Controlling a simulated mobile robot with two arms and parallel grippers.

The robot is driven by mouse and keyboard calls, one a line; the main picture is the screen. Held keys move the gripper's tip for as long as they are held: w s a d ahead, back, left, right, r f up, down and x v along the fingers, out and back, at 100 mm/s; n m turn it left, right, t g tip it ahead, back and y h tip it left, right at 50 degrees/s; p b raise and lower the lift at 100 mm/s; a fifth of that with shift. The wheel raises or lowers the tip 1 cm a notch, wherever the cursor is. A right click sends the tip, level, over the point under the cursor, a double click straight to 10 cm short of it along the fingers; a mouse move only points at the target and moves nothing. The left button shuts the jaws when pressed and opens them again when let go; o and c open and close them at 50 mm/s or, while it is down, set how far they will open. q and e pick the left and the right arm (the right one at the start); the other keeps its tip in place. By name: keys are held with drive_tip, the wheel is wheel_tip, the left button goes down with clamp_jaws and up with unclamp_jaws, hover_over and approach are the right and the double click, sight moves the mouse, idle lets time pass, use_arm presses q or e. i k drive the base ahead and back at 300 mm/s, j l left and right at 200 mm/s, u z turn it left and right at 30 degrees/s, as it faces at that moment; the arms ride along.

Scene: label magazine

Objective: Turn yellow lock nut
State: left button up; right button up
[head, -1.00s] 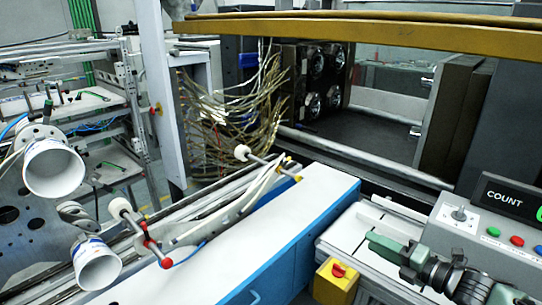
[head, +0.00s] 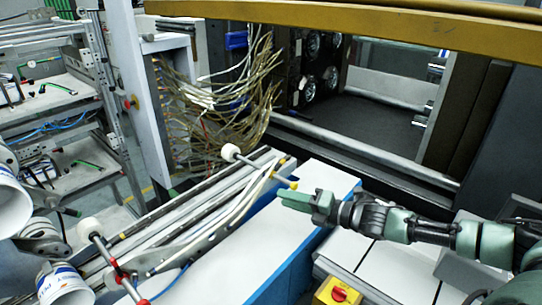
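The yellow lock nut (head: 293,185) is a small yellow piece at the right end of a thin rod on the label magazine. The rod has a white round knob (head: 230,152) at its other end. My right gripper (head: 297,202), green and dark grey, reaches in from the right. My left gripper is not in view.
A second rod with a white knob (head: 89,228) and red nuts (head: 117,270) is at lower left. A yellow box with a red button (head: 338,294) is below my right arm. A yellow beam (head: 350,22) crosses the top.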

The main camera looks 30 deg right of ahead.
sight(283, 161)
drive_tip(key=i+l, duration=0.1)
drive_tip(key=l, duration=0.25)
drive_tip(key=i+l+u, duration=0.1)
drive_tip(key=l, duration=0.25)
drive_tip(key=i+l, duration=0.1)
drive_tip(key=l, duration=0.25)
drive_tip(key=l+u, duration=0.3)
drive_tip(key=l, duration=0.15)
